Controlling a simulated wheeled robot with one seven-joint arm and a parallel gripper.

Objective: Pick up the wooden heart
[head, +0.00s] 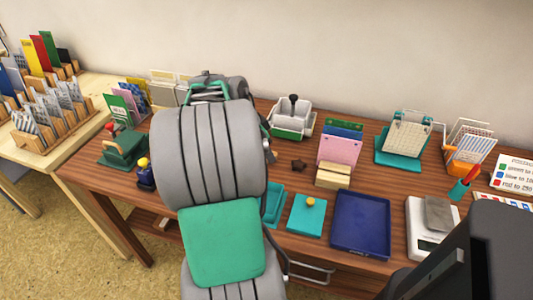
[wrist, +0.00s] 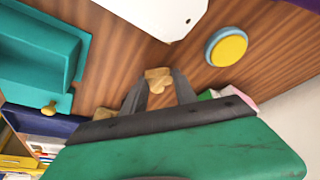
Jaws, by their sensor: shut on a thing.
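The wooden heart (wrist: 158,75) is a small tan piece in the wrist view. It sits between the two dark fingers of my gripper (wrist: 160,92), which are shut on it. Part of the heart is hidden by the fingers, and I cannot tell for sure how far it is from the wooden table (wrist: 130,45). In the head view my own arm covers the middle-left of the table (head: 385,180), and the heart and fingertips are hidden there.
In the wrist view a teal tray (wrist: 40,50), a white tag (wrist: 150,15) and a yellow disc with a blue rim (wrist: 227,47) lie around the gripper.

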